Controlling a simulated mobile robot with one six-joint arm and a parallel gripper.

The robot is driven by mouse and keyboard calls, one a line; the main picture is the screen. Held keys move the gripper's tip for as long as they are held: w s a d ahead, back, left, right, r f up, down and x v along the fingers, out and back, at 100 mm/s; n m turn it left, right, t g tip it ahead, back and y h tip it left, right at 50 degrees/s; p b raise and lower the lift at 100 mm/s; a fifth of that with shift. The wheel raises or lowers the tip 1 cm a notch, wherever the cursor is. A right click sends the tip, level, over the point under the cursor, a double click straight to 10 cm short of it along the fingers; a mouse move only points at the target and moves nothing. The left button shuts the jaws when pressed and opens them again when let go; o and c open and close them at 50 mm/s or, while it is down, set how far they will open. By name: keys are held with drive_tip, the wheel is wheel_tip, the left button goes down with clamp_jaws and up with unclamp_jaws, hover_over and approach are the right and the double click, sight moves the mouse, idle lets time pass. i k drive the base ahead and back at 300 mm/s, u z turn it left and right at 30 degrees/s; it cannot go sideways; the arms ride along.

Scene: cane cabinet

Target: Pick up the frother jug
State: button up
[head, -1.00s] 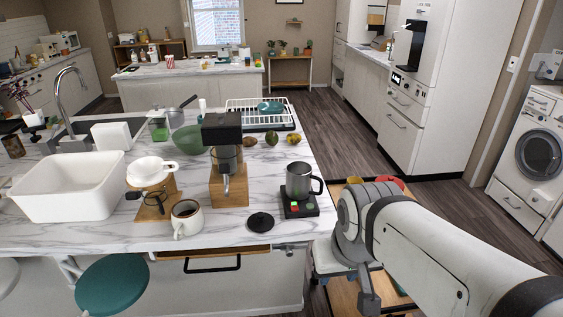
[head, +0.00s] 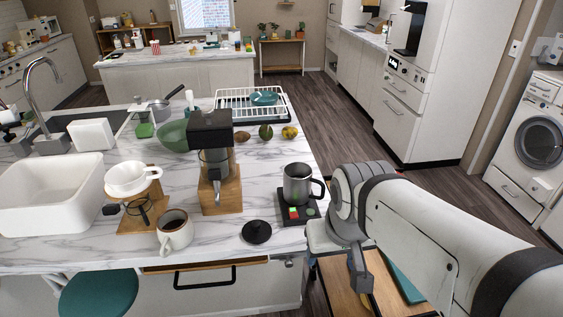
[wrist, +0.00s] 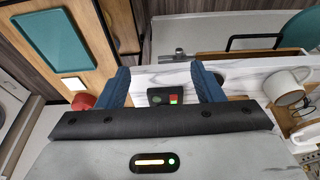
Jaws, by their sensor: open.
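The frother jug (head: 298,185) is a grey metal jug with a dark handle on its right. It stands upright on a small black scale (head: 290,216) near the counter's right front corner. My gripper (wrist: 162,70) is open and empty, its two blue fingers spread apart. In the head view my arm's end is just right of the jug, apart from it; the fingers are mostly hidden there. In the wrist view the scale (wrist: 166,96), with red and green spots, shows between the fingers. I cannot make out the jug in that view.
A round black lid (head: 256,232) lies left of the scale. A coffee mug (head: 174,231) and a wood-based coffee grinder (head: 218,190) stand farther left. A wooden surface with a teal tray (wrist: 55,40) is beside the counter. A teal stool (head: 100,297) is in front.

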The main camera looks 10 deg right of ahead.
sight(304, 186)
drive_tip(key=z, duration=2.05)
drive_tip(key=k, duration=1.75)
drive_tip(key=u, duration=1.25)
drive_tip(key=i, duration=1)
drive_tip(key=u, duration=0.1)
